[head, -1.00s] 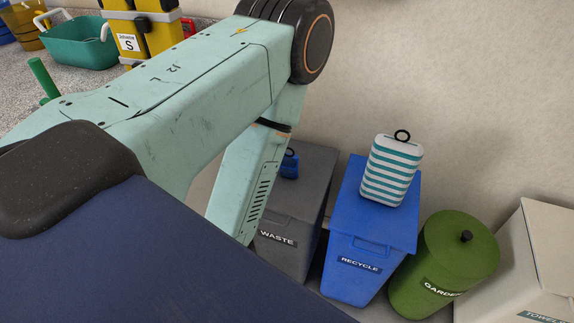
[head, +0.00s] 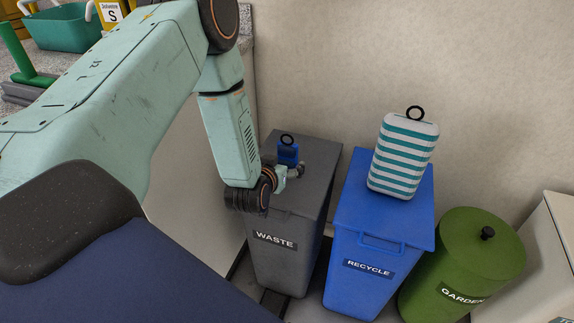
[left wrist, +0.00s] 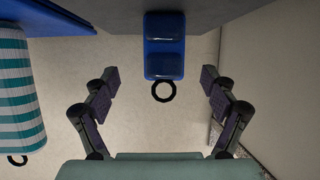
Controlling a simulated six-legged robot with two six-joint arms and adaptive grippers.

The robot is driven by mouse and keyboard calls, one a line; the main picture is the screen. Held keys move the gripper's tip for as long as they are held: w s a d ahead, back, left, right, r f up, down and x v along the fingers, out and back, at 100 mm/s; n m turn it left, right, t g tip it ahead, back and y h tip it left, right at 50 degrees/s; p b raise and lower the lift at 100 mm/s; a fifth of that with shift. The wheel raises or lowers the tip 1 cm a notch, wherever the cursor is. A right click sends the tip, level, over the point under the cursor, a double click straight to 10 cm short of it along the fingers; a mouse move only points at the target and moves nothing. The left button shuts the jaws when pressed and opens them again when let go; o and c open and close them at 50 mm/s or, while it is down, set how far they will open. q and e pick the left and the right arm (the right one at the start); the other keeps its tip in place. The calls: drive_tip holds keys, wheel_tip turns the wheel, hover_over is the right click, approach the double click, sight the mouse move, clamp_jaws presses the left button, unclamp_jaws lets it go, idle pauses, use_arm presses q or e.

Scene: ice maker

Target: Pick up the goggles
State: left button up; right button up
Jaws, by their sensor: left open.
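The goggles (head: 288,154) appear as a small blue item with a black ring on top, standing on the lid of the grey waste bin (head: 290,230). In the left wrist view the goggles (left wrist: 164,45) show two rounded blue bumps and the ring. My left gripper (head: 287,177) is just in front of them at the lid, and partly covers their lower part in the head view. In the left wrist view its fingers (left wrist: 158,78) are spread open, one on each side of the goggles, with a visible gap on both sides. My right gripper is in neither view.
A striped teal and white case (head: 403,155) stands on the blue recycle bin (head: 378,240) to the right. A green garden bin (head: 465,255) stands farther right. The wall (head: 330,60) is close behind the bins. A counter with a green basket (head: 62,28) is at upper left.

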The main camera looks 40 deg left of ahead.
sight(285, 156)
use_arm(q)
drive_tip(key=shift+w+a+r, duration=0.1)
drive_tip(key=shift+w+r, duration=0.1)
drive_tip(key=shift+r, duration=0.25)
drive_tip(key=shift+w+t, duration=0.15)
drive_tip(key=shift+t, duration=0.15)
drive_tip(key=b+x, duration=0.1)
drive_tip(key=x, duration=0.1)
drive_tip(key=b+x, duration=0.1)
drive_tip(key=x, duration=0.1)
drive_tip(key=f+b+x, duration=0.1)
drive_tip(key=x, duration=0.1)
drive_tip(key=shift+a+f, duration=0.2)
drive_tip(key=shift+a, duration=0.2)
drive_tip(key=shift+w+f, duration=0.1)
drive_tip(key=shift+w, duration=0.2)
drive_tip(key=shift+c, duration=0.2)
drive_tip(key=shift+c, duration=0.7)
drive_tip(key=c, duration=1.1)
